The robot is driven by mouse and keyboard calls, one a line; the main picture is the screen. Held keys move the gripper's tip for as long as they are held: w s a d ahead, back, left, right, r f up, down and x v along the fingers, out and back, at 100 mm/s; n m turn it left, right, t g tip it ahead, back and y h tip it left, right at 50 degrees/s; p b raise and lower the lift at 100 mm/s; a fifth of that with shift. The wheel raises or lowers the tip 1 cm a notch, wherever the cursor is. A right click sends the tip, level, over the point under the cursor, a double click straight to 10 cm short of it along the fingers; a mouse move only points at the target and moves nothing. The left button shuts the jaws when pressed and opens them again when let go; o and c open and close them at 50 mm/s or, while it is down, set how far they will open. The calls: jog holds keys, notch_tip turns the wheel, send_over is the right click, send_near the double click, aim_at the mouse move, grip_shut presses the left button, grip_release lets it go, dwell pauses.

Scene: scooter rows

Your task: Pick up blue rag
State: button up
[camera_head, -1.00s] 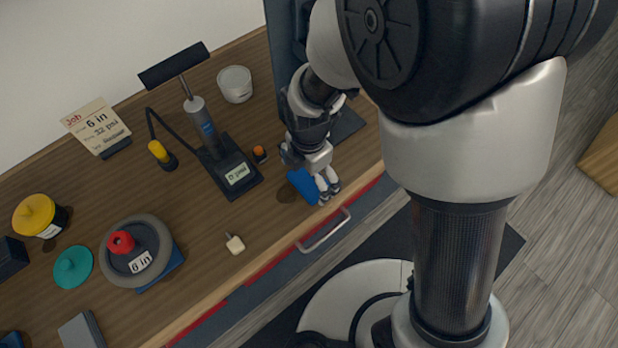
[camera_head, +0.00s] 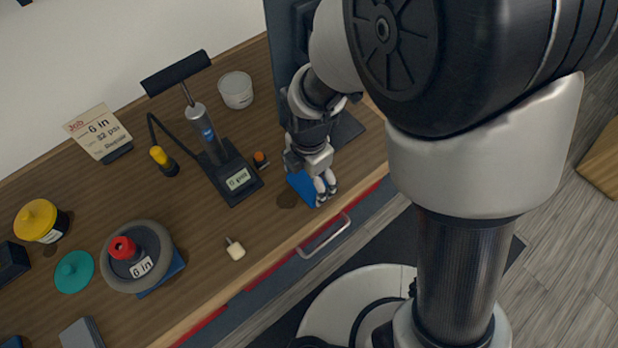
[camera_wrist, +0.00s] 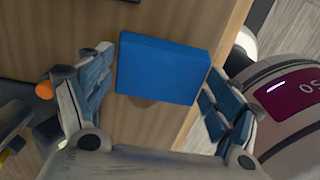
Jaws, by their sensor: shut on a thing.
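The blue rag (camera_head: 301,187) looks like a flat blue block near the bench's front edge. In the wrist view the rag (camera_wrist: 163,70) lies between the two fingers, its broad face towards the camera. My gripper (camera_head: 326,192) points down at the rag and is shut on it, and in the wrist view the fingers (camera_wrist: 160,62) flank its left and right sides. A dark patch shows on the wood beside the rag. The fingers hide part of the rag in the head view, and I cannot tell whether it is clear of the bench.
A black pump with a gauge (camera_head: 236,178) stands left of my gripper, with a small orange-topped item (camera_head: 261,159) between. A white cup (camera_head: 236,90), a brush (camera_head: 235,249) and a wheel (camera_head: 137,257) also lie on the bench. A drawer handle (camera_head: 324,236) is in front.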

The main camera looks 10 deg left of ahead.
aim_at(309, 181)
notch_tip(309, 181, up, 18)
jog(key=p, duration=0.5)
jog(key=shift+r+p, duration=0.25)
jog(key=shift+p, duration=0.15)
